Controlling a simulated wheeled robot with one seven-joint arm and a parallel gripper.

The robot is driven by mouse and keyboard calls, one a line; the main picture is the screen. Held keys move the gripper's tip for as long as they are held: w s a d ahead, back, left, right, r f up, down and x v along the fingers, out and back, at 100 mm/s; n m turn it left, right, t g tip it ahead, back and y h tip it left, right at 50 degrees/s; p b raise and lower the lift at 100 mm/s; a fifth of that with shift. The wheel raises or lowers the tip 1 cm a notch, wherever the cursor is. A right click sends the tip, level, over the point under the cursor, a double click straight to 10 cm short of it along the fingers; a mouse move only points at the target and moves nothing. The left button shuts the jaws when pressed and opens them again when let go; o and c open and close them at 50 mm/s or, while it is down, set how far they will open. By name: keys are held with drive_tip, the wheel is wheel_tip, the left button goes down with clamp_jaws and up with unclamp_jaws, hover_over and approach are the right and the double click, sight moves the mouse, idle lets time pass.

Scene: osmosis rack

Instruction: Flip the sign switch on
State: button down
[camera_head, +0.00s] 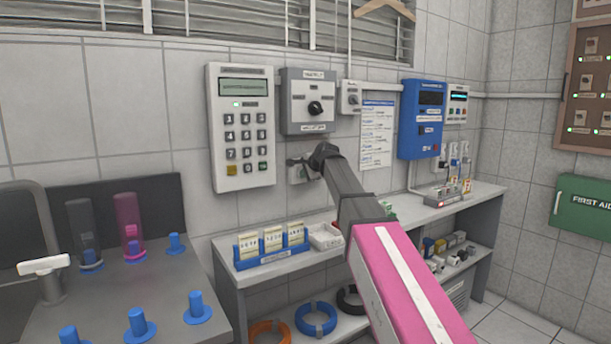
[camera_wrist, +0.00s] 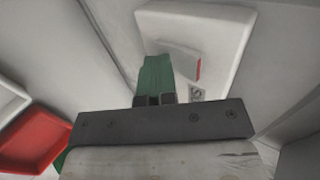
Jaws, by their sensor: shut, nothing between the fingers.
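The sign switch is a white wall plate (camera_wrist: 215,35) with a pale rocker (camera_wrist: 184,62) in the wrist view. The rocker looks tilted, with a red strip along its right edge and small dark lettering below. My gripper (camera_wrist: 157,70) is shut and empty, its green fingers together. The fingers overlap the plate's left part, beside the rocker's left end; I cannot tell whether they touch it. In the head view my gripper (camera_head: 296,162) is at the wall in front of the small plate (camera_head: 297,176), mostly hiding it.
A keypad panel (camera_head: 242,125) hangs left of the switch, and a grey box with a black knob (camera_head: 308,100) is above it. A bench (camera_head: 225,262) below holds a blue card rack (camera_head: 272,259) and a white tray (camera_head: 325,238). A red tray (camera_wrist: 38,145) shows at lower left.

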drive_tip(key=shift+r, duration=0.1)
drive_tip(key=shift+w+r, duration=0.1)
drive_tip(key=shift+r, duration=0.7)
drive_tip(key=s+f+v, duration=0.1)
drive_tip(key=v, duration=1.2)
drive_tip(key=shift+s+d, duration=0.2)
drive_tip(key=shift+d, duration=0.2)
drive_tip(key=shift+f, duration=0.25)
